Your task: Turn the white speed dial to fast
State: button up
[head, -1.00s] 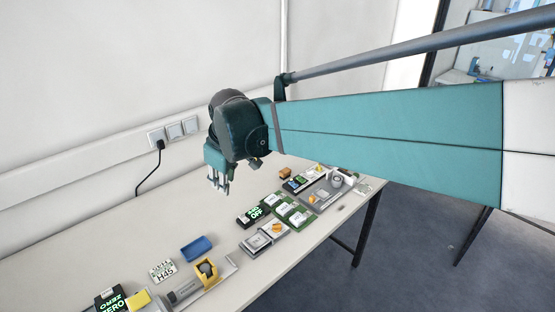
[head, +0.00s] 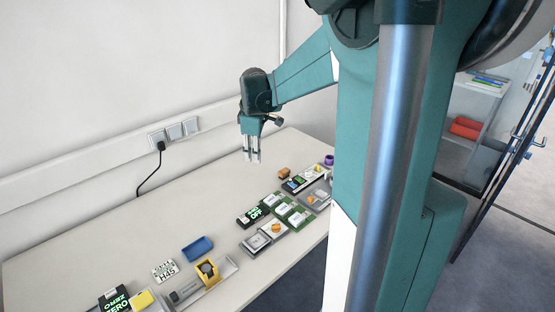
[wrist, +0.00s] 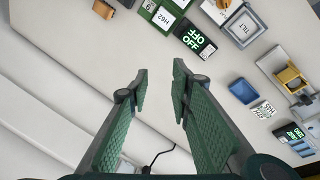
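My gripper (head: 251,157) hangs above the back part of the table, fingers pointing down, apart from the devices in front of it. In the wrist view my gripper (wrist: 160,82) is open, with a clear gap and only bare table between the fingers. I cannot pick out a white speed dial with certainty. Small control units with orange knobs (head: 277,227) stand right of the middle of the table. A black display (head: 251,215) with green text reading OFF stands beside them; the wrist view also shows this display (wrist: 194,40).
A blue tray (head: 197,248), a white label plate (head: 165,270) and a yellow fixture (head: 207,268) stand at the front left. Green-based blocks (head: 291,211) line the right side. My arm hides the table's right end. The back left of the table (head: 90,225) is clear.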

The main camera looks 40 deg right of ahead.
jog(key=w+d+f+n+g+p, duration=0.1)
jog(key=d+f, duration=0.2)
jog(key=d, duration=0.5)
jog(key=w+d+f+n+p, duration=0.1)
jog(key=w+d+f, duration=0.15)
jog(key=d, duration=0.55)
jog(key=n+g+y+p, duration=0.1)
jog(key=n+p, duration=0.1)
jog(key=n, duration=0.1)
send_near(309, 173)
jog(key=shift+w+a, duration=0.15)
jog(key=shift+w, duration=0.5)
jog(key=shift+s+f, duration=0.1)
jog(key=shift+f, duration=0.15)
jog(key=shift+f+b, duration=0.35)
jog(key=shift+f, duration=3.45)
jog(key=shift+c, duration=0.2)
grip_shut()
